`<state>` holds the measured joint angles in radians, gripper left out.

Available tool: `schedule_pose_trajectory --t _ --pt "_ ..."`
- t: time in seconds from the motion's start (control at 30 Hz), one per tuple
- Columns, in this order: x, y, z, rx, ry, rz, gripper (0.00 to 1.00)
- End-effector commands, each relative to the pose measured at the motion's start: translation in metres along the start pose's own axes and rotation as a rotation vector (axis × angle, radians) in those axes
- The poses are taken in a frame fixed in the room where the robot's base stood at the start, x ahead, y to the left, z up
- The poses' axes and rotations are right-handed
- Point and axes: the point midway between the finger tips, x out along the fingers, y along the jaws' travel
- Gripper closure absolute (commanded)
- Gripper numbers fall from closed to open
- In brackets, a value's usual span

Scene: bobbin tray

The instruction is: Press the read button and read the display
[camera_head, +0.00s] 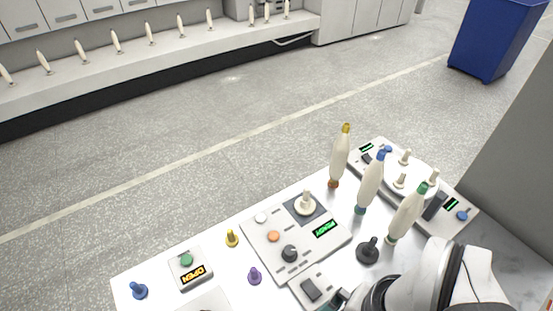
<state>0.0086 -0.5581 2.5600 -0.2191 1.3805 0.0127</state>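A grey central panel (270,256) lies on the white table. It carries a lit green display (325,229) that seems to read "READY", an orange button (273,236), a white button (261,217) and a black knob (289,253). A pale bobbin-like piece (305,203) stands on its dark square pad. At the left, a small box (178,270) has a green button (187,260) and an amber display (193,277) reading "OPEN". I see no readable label marking a read button. My arm enters at bottom right; my gripper's fingertips are not visible.
Tall pale bobbins with yellow (340,158), blue (370,185) and green (407,213) tops stand right of the panel. A black knob-shaped piece (368,251) stands near my arm. Small blue (139,291), yellow (232,238) and purple (254,276) pieces stand at left. A device (463,225) lies behind.

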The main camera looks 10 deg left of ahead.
Motion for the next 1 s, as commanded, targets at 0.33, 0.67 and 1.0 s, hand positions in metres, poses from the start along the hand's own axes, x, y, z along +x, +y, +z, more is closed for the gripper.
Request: schedule_pose_trajectory --t 0.33,0.67,1.0 --pt "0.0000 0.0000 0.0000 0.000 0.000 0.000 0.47" --pt "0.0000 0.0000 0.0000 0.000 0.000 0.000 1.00" --pt "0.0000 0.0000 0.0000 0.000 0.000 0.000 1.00"
